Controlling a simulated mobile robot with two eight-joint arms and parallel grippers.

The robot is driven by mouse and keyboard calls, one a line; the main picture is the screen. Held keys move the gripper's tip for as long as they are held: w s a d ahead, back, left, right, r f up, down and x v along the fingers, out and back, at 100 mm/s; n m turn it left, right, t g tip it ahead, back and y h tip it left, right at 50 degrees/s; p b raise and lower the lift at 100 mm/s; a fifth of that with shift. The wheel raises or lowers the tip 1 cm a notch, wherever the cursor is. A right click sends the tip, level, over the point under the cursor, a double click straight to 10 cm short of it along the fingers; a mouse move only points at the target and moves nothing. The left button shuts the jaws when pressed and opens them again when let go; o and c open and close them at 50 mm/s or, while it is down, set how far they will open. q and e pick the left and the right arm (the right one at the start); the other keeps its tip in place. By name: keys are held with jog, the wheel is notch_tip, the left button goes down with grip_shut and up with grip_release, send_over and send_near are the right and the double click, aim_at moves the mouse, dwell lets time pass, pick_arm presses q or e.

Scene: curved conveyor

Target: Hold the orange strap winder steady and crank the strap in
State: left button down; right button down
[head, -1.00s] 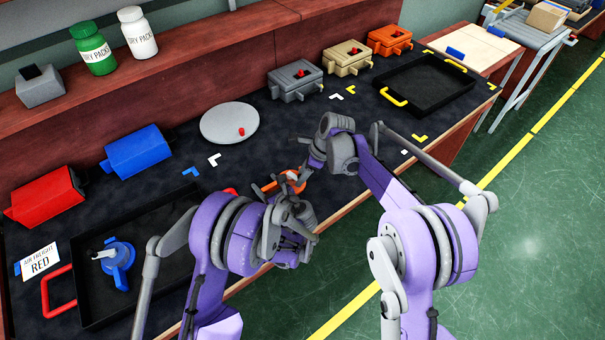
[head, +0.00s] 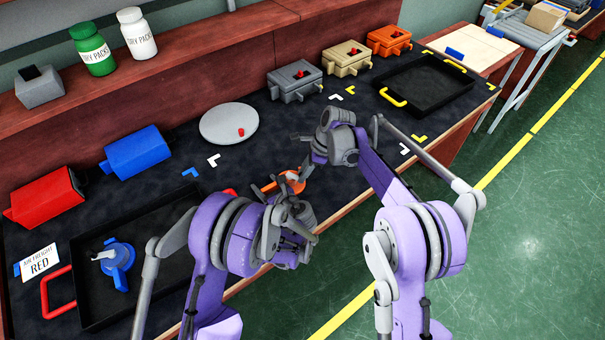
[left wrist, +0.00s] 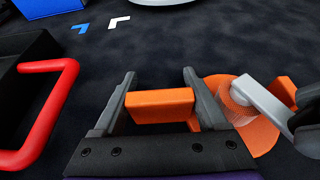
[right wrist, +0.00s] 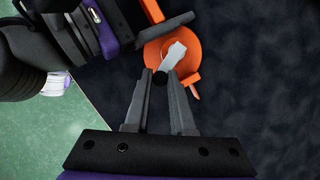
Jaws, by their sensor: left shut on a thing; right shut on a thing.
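The orange strap winder (head: 291,184) is near the front edge of the dark bench mat, partly hidden by my arms. In the left wrist view its orange block-like grip (left wrist: 160,105) lies between the fingers of my left gripper (left wrist: 160,84), which is shut on it. The round orange body with a ribbed orange coil (left wrist: 240,110) lies to the right. A grey crank arm (right wrist: 173,55) crosses the body. My right gripper (right wrist: 160,76) is shut on the dark knob (right wrist: 159,79) at the crank's end.
A black tray with red handles (head: 160,212) holds a blue winder (head: 118,258). A grey disc (head: 229,124), red (head: 45,197) and blue (head: 140,152) boxes and a yellow-handled tray (head: 428,84) are on the bench. The mat behind the winder is clear.

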jog(key=w+n, duration=0.1)
jog(key=n, duration=0.1)
jog(key=w+n+g, duration=0.1)
jog(key=n, duration=0.1)
jog(key=shift+d+n+g, duration=0.15)
jog(key=shift+n+g, duration=0.15)
jog(key=shift+w+n+g+h, duration=0.3)
jog(key=shift+w+n+h, duration=0.1)
jog(key=shift+n, duration=0.65)
jog(key=shift+w+n+g+h, duration=0.3)
jog(key=shift+w+n, duration=0.1)
jog(key=shift+n, duration=0.65)
jog(key=c, duration=0.8)
grip_release()
jog(key=shift+o, duration=0.2)
